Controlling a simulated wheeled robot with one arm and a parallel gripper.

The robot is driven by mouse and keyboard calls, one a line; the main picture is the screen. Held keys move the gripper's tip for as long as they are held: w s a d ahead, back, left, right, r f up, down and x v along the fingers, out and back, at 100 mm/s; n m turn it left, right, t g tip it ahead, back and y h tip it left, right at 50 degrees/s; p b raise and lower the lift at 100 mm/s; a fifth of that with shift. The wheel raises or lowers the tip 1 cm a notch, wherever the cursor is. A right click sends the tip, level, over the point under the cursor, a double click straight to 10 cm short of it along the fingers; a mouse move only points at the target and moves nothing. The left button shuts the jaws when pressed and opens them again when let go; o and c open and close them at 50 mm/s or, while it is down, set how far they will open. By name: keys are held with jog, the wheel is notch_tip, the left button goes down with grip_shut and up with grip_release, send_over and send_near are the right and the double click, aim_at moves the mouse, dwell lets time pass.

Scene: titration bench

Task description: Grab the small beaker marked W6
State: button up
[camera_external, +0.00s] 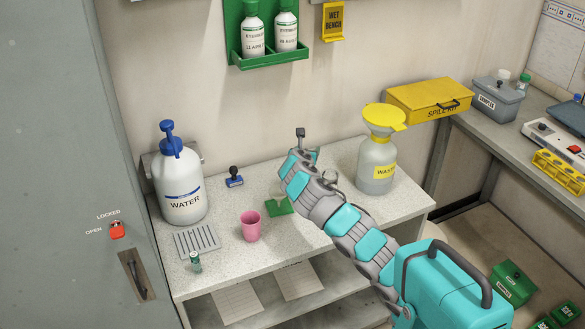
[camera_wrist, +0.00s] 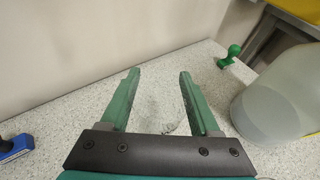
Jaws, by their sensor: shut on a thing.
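My gripper (camera_wrist: 158,73) shows in the wrist view as two green fingers held apart, shut on a small clear glass thing (camera_wrist: 169,125) low between them. It looks like the small beaker, but only a faint part of it shows and no W6 mark can be read. In the external view my arm reaches over the bench between the pink cup and the waste container.
A waste container (camera_external: 377,165) with a yellow funnel stands to the right; a water bottle (camera_external: 182,185) stands left.

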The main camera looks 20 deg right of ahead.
notch_tip(320, 180, up, 20)
jog(key=p, duration=0.6)
jog(key=shift+f+p, duration=0.25)
jog(key=shift+p, duration=0.1)
